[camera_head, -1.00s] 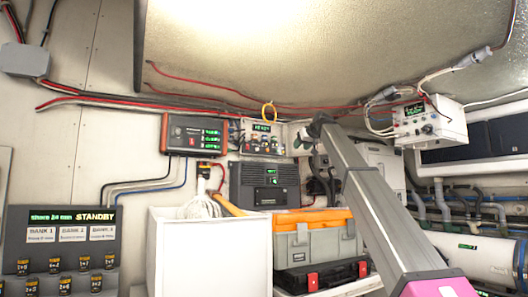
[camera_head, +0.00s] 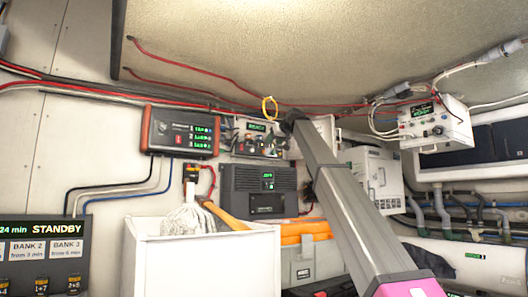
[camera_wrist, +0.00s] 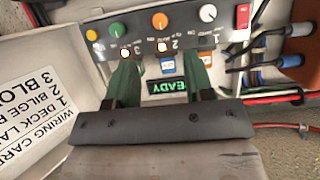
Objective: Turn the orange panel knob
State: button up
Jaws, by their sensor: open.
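The orange knob (camera_wrist: 160,20) is round, with a pale pointer mark, and sits between a green knob (camera_wrist: 116,29) and a white knob (camera_wrist: 208,12) on the grey control panel (camera_wrist: 139,32) in the wrist view. In the head view the panel (camera_head: 237,147) is on the back wall, partly covered by my arm. My gripper (camera_wrist: 161,62) is open and empty, its two green fingers well apart. The orange knob lies beyond the fingertips, between their lines, not gripped. Whether the fingertips touch the panel I cannot tell.
Lit switches and a green READY display (camera_wrist: 175,87) are on the panel. A printed wiring card (camera_wrist: 40,110) is left. A white bin (camera_head: 205,255) stands below; a yellow loop (camera_head: 269,108) hangs above.

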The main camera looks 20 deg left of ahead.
aim_at(265, 149)
jog(key=x, duration=0.9)
grip_shut()
